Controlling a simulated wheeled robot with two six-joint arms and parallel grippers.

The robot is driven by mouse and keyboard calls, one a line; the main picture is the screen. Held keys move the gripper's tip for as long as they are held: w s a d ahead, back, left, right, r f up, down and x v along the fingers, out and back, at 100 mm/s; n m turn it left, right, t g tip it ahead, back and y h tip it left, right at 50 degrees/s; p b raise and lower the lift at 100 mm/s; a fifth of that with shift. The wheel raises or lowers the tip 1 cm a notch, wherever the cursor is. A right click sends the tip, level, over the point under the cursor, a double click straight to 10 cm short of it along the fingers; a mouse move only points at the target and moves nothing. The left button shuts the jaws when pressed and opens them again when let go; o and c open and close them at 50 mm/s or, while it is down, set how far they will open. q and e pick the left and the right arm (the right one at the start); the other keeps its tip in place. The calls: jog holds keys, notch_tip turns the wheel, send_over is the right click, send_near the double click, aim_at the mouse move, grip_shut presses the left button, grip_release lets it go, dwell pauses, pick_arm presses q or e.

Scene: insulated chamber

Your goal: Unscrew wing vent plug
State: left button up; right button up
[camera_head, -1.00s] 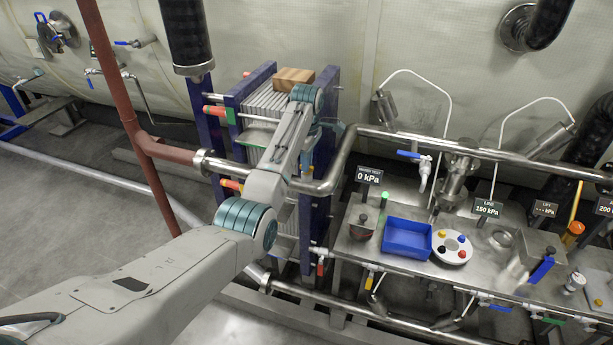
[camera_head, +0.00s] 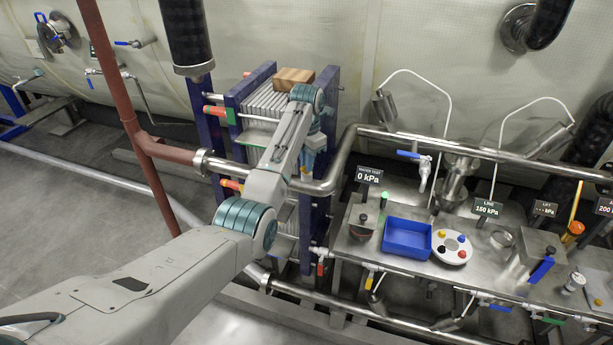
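My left arm reaches in from the lower left to the plate stack. Its wrist bends down at the stack's right side, just below a wooden block. My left gripper (camera_head: 307,172) is small there, partly hidden by my arm and close to the bent steel pipe. I cannot tell whether its fingers are open or shut, or whether they touch anything. I cannot pick out the wing vent plug; it may be hidden by my arm or too small. My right gripper is not in view.
The plate stack (camera_head: 265,105) stands between blue end plates, with the wooden block (camera_head: 293,75) on top. A steel pipe (camera_head: 345,160) bends close to my wrist. On the steel bench are a blue tray (camera_head: 407,237), a white round holder (camera_head: 452,246) and a "0 kPa" display (camera_head: 368,175).

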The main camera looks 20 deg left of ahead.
pick_arm(q)
jog(key=shift+o, duration=1.2)
jog(key=shift+r, duration=0.1)
jog(key=shift+r, duration=0.15)
jog(key=shift+r, duration=2.35)
